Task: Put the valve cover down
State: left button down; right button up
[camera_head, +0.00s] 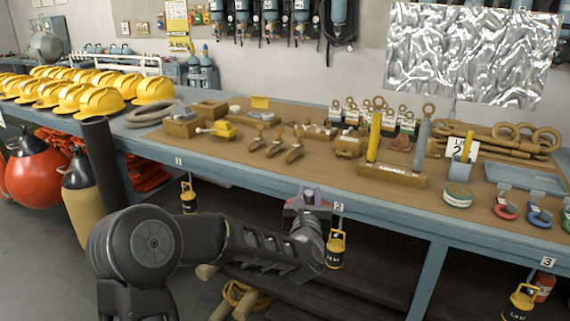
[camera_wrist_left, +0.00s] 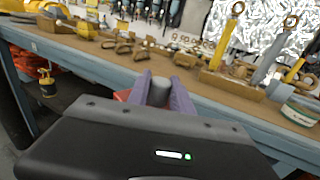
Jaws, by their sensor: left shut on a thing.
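My left gripper (camera_head: 309,197) is in front of the workbench's front edge, near the label 2. In the left wrist view its purple fingers (camera_wrist_left: 160,84) are shut on a small grey cylindrical piece, which I take to be the valve cover (camera_wrist_left: 158,92). The cover is held upright, apart from the wooden bench top (camera_head: 300,165). In the head view the fingers mostly hide it. My right gripper is not in view.
Yellow helmets (camera_head: 88,98) fill the bench's left end. Brown fittings (camera_head: 275,147), a wooden block with upright rods (camera_head: 392,177) and a round tin (camera_head: 457,195) stand on the top. Bare wood lies between the fittings and the front edge.

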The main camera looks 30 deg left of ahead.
pick_arm(q)
jog(key=s+d+f+m+t+h, duration=0.1)
jog(key=s+d+f+m+h, duration=0.3)
jog(key=s+d+f+h, duration=0.3)
jog(key=s+d+f+b, duration=0.1)
jog(key=d+f, duration=0.4)
jog(key=f, duration=0.2)
jog(key=shift+d+f+m, duration=0.2)
jog(key=shift+f+m, duration=0.1)
jog(key=shift+f, duration=0.05)
jog(key=shift+w, duration=0.1)
